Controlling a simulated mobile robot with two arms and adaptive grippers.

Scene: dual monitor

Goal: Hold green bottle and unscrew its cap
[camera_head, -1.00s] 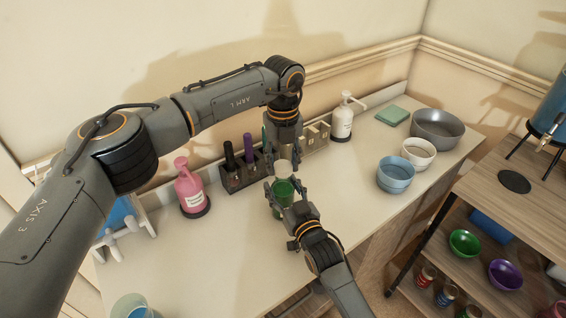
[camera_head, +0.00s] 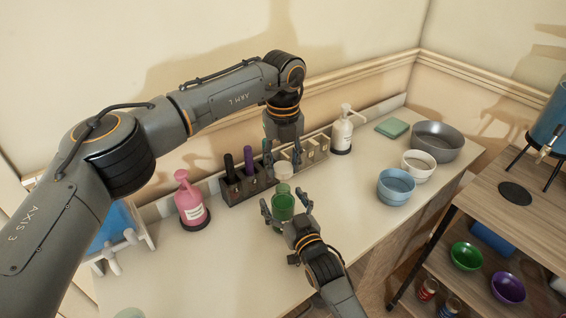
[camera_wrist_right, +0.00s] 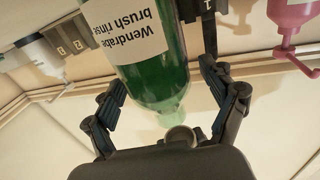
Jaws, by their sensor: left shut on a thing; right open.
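The green bottle (camera_head: 283,207) stands upright on the table. It also shows in the right wrist view, which is upside down, with a white label reading "Wendrabe brush rinse" (camera_wrist_right: 125,28). My left gripper (camera_head: 283,160) is shut on the whitish cap (camera_head: 284,172) and holds it above and apart from the bottle. My right gripper (camera_head: 285,205) is open, with one finger on each side of the bottle; its blue-padded fingers (camera_wrist_right: 165,95) also flank the bottle in the right wrist view. Whether they touch the bottle is hard to tell.
Behind are a rack (camera_head: 237,187) with dark and purple bottles, a pink pump bottle (camera_head: 190,207) and a white pump bottle (camera_head: 342,132). Bowls (camera_head: 396,188) stand to the right. A wooden shelf (camera_head: 510,205) is at far right.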

